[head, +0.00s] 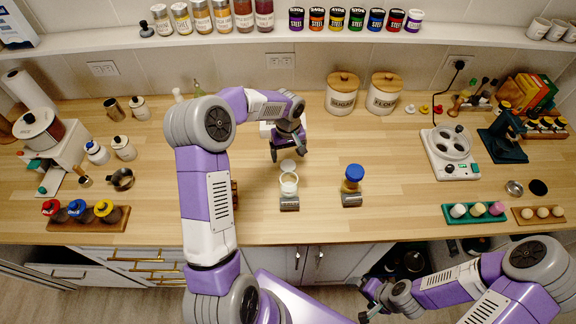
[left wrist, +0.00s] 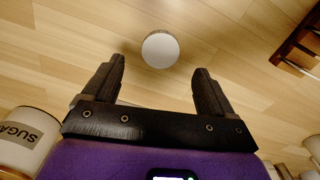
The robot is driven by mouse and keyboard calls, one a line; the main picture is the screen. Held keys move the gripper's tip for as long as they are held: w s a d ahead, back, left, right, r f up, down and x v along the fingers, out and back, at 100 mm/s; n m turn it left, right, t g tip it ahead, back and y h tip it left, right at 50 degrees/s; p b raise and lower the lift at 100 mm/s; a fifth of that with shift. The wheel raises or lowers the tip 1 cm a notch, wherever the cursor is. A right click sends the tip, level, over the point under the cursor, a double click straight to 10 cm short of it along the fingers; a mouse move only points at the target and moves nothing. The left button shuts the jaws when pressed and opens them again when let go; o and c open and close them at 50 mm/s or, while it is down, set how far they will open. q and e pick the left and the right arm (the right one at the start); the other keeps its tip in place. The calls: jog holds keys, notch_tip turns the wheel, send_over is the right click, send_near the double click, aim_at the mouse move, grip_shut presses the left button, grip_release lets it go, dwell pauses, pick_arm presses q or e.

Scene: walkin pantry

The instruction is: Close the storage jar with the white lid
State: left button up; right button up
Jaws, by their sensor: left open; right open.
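The white lid (head: 288,165) lies flat on the wooden counter, just behind the storage jar (head: 289,184). The jar is a small pale vessel whose open top faces up, set in a grey holder (head: 289,204) near the front edge. My left gripper (head: 289,154) is open and empty, pointing down just behind the lid. In the left wrist view, the lid (left wrist: 160,50) is a white disc ahead of the two spread fingers, roughly centred between them and apart from both. My right gripper (head: 368,299) is open and empty, low in front of the counter.
A jar with a blue lid (head: 353,175) stands in a grey holder to the right. Sugar (head: 342,96) and flour (head: 383,95) canisters stand at the back. A brown wooden object (head: 235,194) is partly hidden by my left arm.

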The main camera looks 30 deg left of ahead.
aim_at(288, 166)
pick_arm(q)
jog(key=f, duration=0.4)
jog(key=shift+s+d, duration=0.2)
jog(key=shift+s, duration=0.05)
jog(key=shift+f, duration=0.65)
jog(key=c, duration=1.1)
notch_tip(288, 166, up, 10)
jog(key=shift+r, duration=0.1)
